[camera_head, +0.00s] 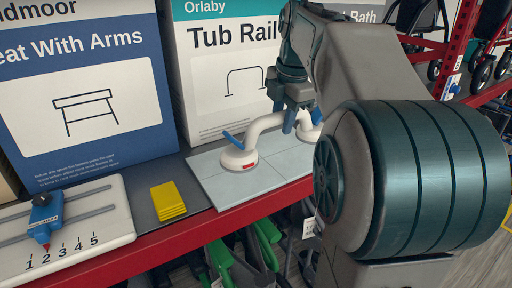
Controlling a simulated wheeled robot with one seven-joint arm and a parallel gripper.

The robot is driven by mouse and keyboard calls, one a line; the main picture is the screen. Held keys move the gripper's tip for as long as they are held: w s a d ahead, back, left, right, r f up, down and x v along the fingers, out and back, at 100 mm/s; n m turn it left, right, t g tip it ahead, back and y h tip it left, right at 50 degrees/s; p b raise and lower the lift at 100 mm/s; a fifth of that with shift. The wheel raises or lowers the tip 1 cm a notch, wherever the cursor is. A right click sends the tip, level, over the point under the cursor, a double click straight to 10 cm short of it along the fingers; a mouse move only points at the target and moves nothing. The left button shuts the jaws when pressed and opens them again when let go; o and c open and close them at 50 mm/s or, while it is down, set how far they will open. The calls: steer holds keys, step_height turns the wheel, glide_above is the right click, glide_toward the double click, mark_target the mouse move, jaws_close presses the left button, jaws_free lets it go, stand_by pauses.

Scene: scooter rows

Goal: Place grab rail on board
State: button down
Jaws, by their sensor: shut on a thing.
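The grab rail (262,126) is a white bar with round suction-cup feet and blue levers. Its left foot, with a small red mark, is over the left part of the pale grey tiled board (218,186) and appears to rest on it; I cannot tell for sure whether it touches. The right foot is partly hidden behind my arm. My gripper (291,120) is shut on the rail's bar from above. My arm covers the board's right end.
A yellow block or pad (168,201) lies left of the board. A white numbered scale with a blue slider (45,212) is at far left. Boxes labelled Seat With Arms (85,85) and Tub Rail (225,60) stand behind. The red shelf edge (150,248) runs in front.

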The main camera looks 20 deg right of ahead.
steer(key=shift+w+d+f+p, duration=0.15)
steer(key=shift+w+f+p, duration=0.45)
steer(key=shift+w+f, duration=2.25)
steer(key=shift+w+d+f+p, duration=0.15)
steer(key=shift+w+f+p, duration=0.45)
steer(key=shift+w+f, duration=2.2)
steer(key=shift+w+r, duration=0.25)
steer(key=shift+f, duration=0.15)
steer(key=c, duration=1.2)
jaws_free()
steer(key=shift+o, duration=0.3)
